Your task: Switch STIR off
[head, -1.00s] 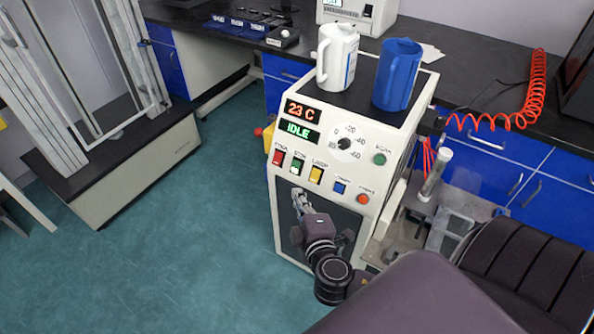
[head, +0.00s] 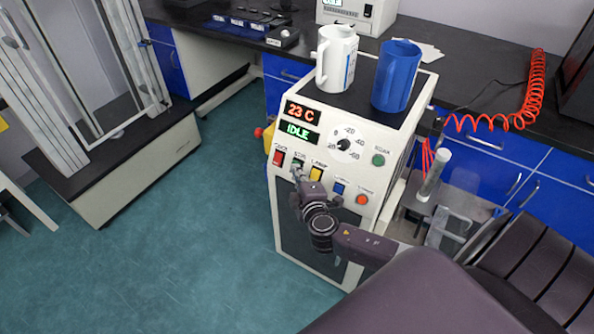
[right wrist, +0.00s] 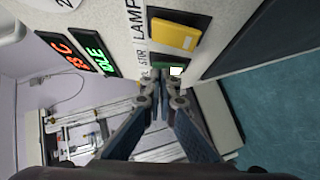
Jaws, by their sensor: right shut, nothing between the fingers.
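The green STIR switch (head: 298,162) is in the row of switches on the front of the white machine, below the display reading IDLE. Its lower part is hidden by my right gripper (head: 297,176) in the head view. In the right wrist view the STIR switch (right wrist: 165,60) shows green with a small white part, under its STIR label. My right gripper (right wrist: 163,84) is shut and empty, its fingertips right at the switch. I cannot tell whether they touch it. My left gripper is not in view.
The yellow LAMP switch (head: 316,174) sits close to the right of STIR and a red switch (head: 279,157) to the left. A white jug (head: 337,60) and a blue jug (head: 396,78) stand on top of the machine.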

